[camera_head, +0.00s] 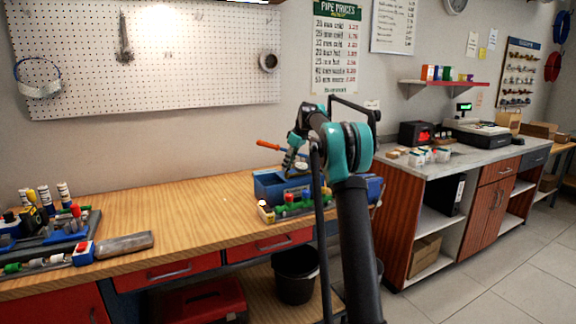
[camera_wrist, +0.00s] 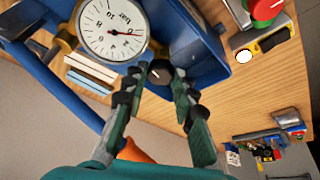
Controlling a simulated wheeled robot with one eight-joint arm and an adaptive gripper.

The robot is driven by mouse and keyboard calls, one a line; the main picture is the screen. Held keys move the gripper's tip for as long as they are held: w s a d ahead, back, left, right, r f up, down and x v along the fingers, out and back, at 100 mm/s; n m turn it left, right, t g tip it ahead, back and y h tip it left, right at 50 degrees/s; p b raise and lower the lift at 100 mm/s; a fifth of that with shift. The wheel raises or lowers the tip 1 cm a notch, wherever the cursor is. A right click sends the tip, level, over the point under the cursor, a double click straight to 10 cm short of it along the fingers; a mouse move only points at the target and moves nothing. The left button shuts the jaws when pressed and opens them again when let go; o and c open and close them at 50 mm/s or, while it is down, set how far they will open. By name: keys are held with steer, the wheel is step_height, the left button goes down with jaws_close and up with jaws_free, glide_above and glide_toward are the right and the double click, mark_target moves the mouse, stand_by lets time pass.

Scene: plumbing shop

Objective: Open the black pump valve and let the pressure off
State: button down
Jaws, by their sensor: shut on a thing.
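The blue test pump (camera_head: 268,188) stands on the wooden bench, partly hidden by my arm; its blue body also shows in the wrist view (camera_wrist: 205,50). The small round black valve knob (camera_wrist: 160,72) sits on the pump between my fingertips. My gripper (camera_wrist: 160,80) is shut on this knob, with one finger on each side. The white pressure gauge (camera_wrist: 112,30) is beside it; its red needle points right in the picture, and the exact reading is unclear. In the head view my gripper (camera_head: 293,160) is over the pump, and the knob is hidden.
A row of coloured valve knobs (camera_head: 295,203) stands at the pump's front. An orange handle (camera_head: 268,145) sticks out behind. Tools and fittings (camera_head: 55,235) lie at the bench's left; the middle of the bench (camera_head: 185,205) is clear. A black bucket (camera_head: 295,275) stands below.

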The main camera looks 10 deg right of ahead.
steer(key=shift+n, duration=0.3)
steer(key=c, duration=1.5)
jaws_free()
steer(key=v, duration=1.2)
steer(key=shift+w, duration=0.1)
steer(key=s+f+m+h, duration=0.1)
steer(key=s+f+m, duration=0.2)
steer(key=s+f, duration=0.8)
steer(key=s+f+m+h, duration=0.1)
steer(key=s+f+m, duration=0.3)
steer(key=s+f, duration=0.7)
steer(key=s+f+m+t+h, duration=0.1)
steer(key=s+f+m, duration=0.2)
steer(key=s+f, duration=0.9)
steer(key=s+a, duration=0.1)
steer(key=s, duration=1.8)
steer(key=shift+m+h, duration=0.3)
